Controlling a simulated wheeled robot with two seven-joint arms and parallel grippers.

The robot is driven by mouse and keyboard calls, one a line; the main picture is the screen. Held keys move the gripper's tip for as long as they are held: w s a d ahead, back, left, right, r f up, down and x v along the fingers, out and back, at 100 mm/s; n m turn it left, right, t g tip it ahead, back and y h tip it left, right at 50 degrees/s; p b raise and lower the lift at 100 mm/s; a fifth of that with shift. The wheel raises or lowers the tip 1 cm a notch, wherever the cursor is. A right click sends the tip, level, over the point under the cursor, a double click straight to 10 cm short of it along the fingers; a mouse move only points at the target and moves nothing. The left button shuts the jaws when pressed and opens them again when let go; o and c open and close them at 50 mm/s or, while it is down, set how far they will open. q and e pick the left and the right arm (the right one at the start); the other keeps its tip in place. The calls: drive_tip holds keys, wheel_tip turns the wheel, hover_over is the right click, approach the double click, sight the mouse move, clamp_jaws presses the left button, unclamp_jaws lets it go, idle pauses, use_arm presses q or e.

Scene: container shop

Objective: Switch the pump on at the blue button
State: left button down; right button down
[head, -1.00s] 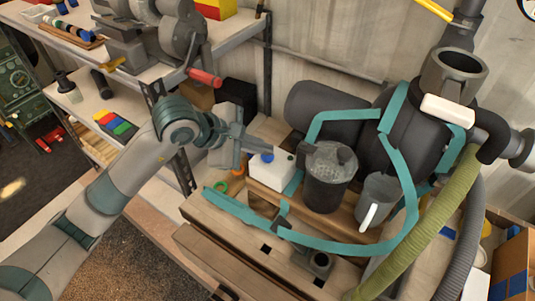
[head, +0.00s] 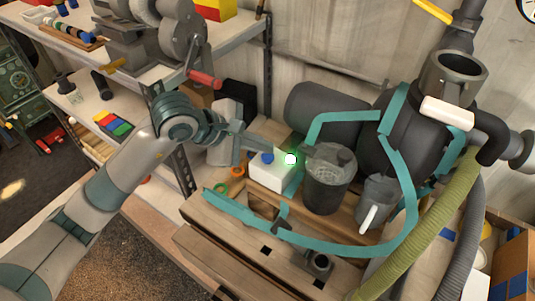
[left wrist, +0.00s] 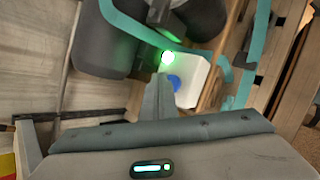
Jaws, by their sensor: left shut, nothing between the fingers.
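The blue button (head: 267,158) sits on top of a small white box (head: 266,178) beside the pump's dark lidded canister (head: 329,185). A green lamp (head: 290,159) glows brightly at the box's far end. My left gripper (head: 279,147) is shut and empty, its tips just behind the button in the head view. In the left wrist view the blue button (left wrist: 174,84) shows right beside the shut fingers (left wrist: 159,84), with the lit green lamp (left wrist: 168,57) beyond them. Whether the fingers touch the button cannot be told. My right gripper is not in view.
A teal frame (head: 400,165) curves around the pump's dark tanks (head: 325,108). A green hose (head: 425,225) and a grey hose run down at the right. A shelf with tools stands at the upper left. A grey jug (head: 377,195) stands beside the canister.

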sight(263, 158)
use_arm(q)
drive_tip(key=shift+r, duration=0.3)
drive_tip(key=shift+r+p, duration=0.9)
drive_tip(key=shift+r, duration=1.5)
